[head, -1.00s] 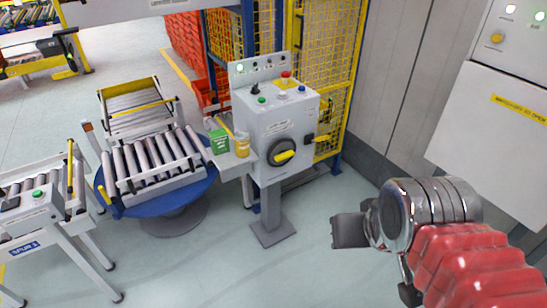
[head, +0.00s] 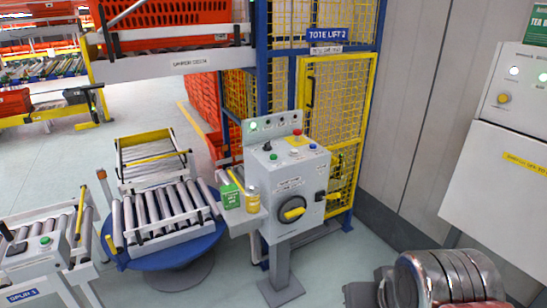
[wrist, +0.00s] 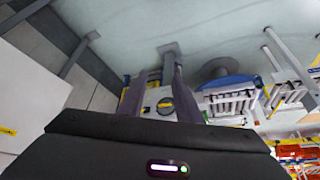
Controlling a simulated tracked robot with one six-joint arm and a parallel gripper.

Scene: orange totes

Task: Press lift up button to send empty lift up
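A grey control box (head: 292,192) stands on a post in front of the lift cage. Its sloped top carries a green button (head: 273,157), a pale button (head: 295,153), a blue button (head: 312,147), a red button (head: 297,133) and a black lever (head: 267,146). The labels are too small to read. The lift (head: 340,130), signed TOTE LIFT 2, has a yellow mesh gate that looks shut. My gripper (wrist: 157,85) is open and empty in the wrist view, its fingers apart. The control box shows beyond the fingers, upside down.
A roller turntable (head: 165,248) on a blue base stands left of the box. A shelf with a green carton (head: 230,197) and a yellow tin (head: 252,200) juts from the box's left side. A white cabinet (head: 500,185) stands at the right. Open floor lies in front.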

